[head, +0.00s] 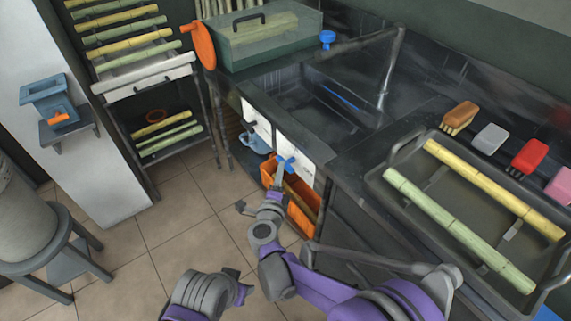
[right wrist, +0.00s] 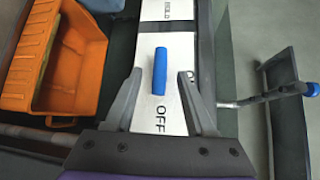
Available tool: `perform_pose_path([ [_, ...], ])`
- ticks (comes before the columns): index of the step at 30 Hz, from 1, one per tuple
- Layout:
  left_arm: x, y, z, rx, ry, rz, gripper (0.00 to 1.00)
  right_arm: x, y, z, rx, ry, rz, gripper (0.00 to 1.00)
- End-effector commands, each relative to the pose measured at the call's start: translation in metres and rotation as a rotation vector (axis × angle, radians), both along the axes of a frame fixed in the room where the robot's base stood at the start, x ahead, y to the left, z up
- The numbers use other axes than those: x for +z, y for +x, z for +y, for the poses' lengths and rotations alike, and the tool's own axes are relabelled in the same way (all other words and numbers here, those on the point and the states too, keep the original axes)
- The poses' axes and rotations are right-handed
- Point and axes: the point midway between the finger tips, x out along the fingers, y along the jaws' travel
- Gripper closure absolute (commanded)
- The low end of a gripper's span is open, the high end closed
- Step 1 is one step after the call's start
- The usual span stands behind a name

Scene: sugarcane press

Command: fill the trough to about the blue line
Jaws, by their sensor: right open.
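The trough (head: 300,103) is a dark basin in the counter, with a blue line (head: 341,96) on its inner wall. I cannot tell any water level in it. A tap with a blue knob (head: 327,37) stands behind it. A blue lever (head: 287,162) sits on a white panel (head: 307,170) below the counter. In the right wrist view the lever (right wrist: 160,71) lies between the open fingers of my right gripper (right wrist: 160,78), above the word OFF. My right gripper (head: 279,178) is at the panel. My left gripper (head: 238,288) is low in the head view, its fingers unclear.
An orange bin (right wrist: 24,62) is below and beside the panel. A tray (head: 381,192) with two cane stalks and several brushes lie on the right counter. A glass-sided box (head: 268,50) stands at the back. A cane rack and a stool (head: 62,240) are left. Tiled floor is open.

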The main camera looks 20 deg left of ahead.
Motion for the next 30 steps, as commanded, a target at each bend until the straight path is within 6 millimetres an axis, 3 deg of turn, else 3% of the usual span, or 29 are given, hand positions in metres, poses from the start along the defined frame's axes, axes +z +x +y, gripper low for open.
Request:
perform_pose_path([
  [3,-0.005,0.001,0.0,0.0,0.0,0.002,0.5,-0.005,0.024,0.003,-0.001,-0.002,0.0,0.45],
  [9,-0.01,0.001,0.0,0.0,0.0,0.003,0.5,-0.008,0.05,0.006,0.001,-0.001,0.0,0.45],
  [21,-0.01,0.001,0.0,0.0,0.0,0.003,0.5,-0.008,0.059,0.008,0.001,-0.001,0.0,0.45],
  [23,-0.01,0.001,0.0,0.0,0.0,0.003,0.5,-0.008,0.059,0.008,0.001,-0.001,0.0,0.52],
  [30,-0.01,0.001,0.0,0.0,0.0,0.003,0.5,-0.008,0.059,0.008,0.001,-0.002,0.0,0.95],
])
